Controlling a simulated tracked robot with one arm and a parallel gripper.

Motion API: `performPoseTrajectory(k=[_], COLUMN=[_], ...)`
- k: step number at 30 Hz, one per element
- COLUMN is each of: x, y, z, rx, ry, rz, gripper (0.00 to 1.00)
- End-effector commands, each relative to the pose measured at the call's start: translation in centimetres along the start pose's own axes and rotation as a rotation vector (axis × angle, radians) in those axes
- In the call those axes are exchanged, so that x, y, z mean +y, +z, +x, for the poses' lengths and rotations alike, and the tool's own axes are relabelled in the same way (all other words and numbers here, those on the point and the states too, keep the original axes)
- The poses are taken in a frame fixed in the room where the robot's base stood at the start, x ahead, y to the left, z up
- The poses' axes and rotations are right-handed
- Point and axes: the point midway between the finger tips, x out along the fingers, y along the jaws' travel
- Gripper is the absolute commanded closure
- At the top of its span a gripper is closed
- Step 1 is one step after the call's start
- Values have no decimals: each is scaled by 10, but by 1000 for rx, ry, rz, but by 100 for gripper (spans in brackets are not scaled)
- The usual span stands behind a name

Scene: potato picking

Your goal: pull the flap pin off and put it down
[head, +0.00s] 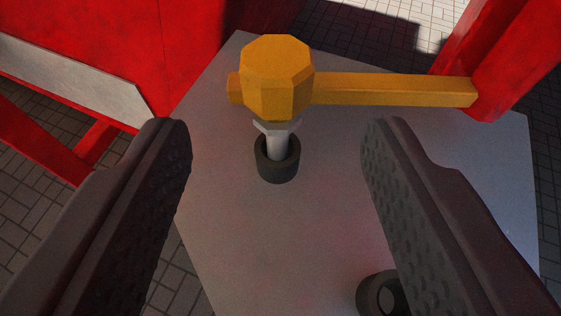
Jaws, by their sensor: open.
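The flap pin has a yellow faceted head (276,80) with a long yellow handle bar (395,89) pointing right. Its pale metal shaft (278,144) stands in a dark round socket (277,170) on a grey plate (225,220). The pin looks upright. My gripper (277,130) is open, with one dark ridged finger on each side of the socket and shaft. Neither finger appears to touch the pin. The shaft's lower end is hidden inside the socket.
A second dark ring (382,294) sits on the plate at the bottom, partly hidden by my right finger. Red structure (130,50) stands at the upper left, and a red post (515,60) stands at the upper right by the handle's end. Paved ground shows beyond the plate.

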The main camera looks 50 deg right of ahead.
Motion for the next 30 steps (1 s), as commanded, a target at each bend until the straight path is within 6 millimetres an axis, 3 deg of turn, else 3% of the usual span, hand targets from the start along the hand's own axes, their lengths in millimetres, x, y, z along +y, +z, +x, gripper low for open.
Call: performPoseTrajectory(k=[10,24,30], x=[0,-1,-1], y=[0,0,0], z=[48,57,57], rx=[2,-1,0], ry=[0,-3,-3], rz=[0,0,1], gripper=[49,49,98])
